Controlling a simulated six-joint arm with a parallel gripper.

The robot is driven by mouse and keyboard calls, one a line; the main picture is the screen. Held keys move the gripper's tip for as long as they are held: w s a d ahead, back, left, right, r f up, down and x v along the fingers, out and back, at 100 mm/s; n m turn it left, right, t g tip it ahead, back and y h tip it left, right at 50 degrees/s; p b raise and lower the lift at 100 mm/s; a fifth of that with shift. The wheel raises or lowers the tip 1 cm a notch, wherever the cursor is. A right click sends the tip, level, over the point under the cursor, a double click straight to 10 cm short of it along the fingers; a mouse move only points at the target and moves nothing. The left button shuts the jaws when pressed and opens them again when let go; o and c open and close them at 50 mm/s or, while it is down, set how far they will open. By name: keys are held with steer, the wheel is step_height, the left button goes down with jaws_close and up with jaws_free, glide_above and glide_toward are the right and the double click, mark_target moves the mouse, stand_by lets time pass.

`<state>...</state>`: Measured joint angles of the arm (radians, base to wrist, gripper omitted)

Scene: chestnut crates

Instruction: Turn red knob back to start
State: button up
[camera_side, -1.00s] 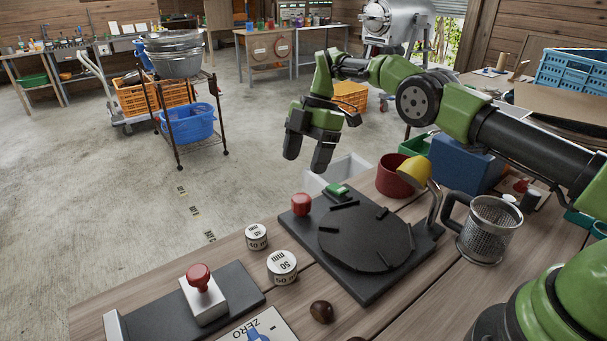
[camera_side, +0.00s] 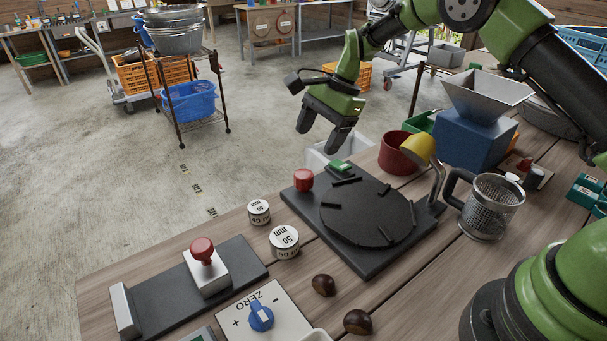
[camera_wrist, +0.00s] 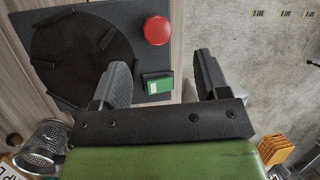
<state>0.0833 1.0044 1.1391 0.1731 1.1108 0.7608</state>
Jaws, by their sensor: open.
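A red knob (camera_side: 303,180) sits on the left corner of a black base plate (camera_side: 356,272), beside a dark round turntable (camera_side: 366,215). A green rocker switch (camera_side: 340,167) is on the plate's far edge. In the wrist view the red knob (camera_wrist: 157,30) and the green switch (camera_wrist: 158,84) show between and beyond my fingers. A second red knob (camera_side: 202,249) tops a white block on a black slide at the front left. My gripper (camera_side: 323,130) is open and empty, above and beyond the plate's far edge, touching nothing. It also shows in the wrist view (camera_wrist: 160,70).
Two mm-marked weights (camera_side: 284,242), chestnuts (camera_side: 323,285) and a blue dial (camera_side: 261,316) lie nearer.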

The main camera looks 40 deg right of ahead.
mark_target(304, 174)
steer(key=a+f+m, duration=0.1)
steer(key=f+m, duration=0.1)
steer(key=f, duration=0.1)
steer(key=a+f+m, duration=0.1)
steer(key=f+m, duration=0.1)
steer(key=f, duration=0.1)
steer(key=w+a+f+m, duration=0.1)
steer(key=f+m, duration=0.1)
steer(key=f, duration=0.1)
steer(key=shift+f, duration=0.1)
stand_by(0.3)
steer(key=c, duration=0.9)
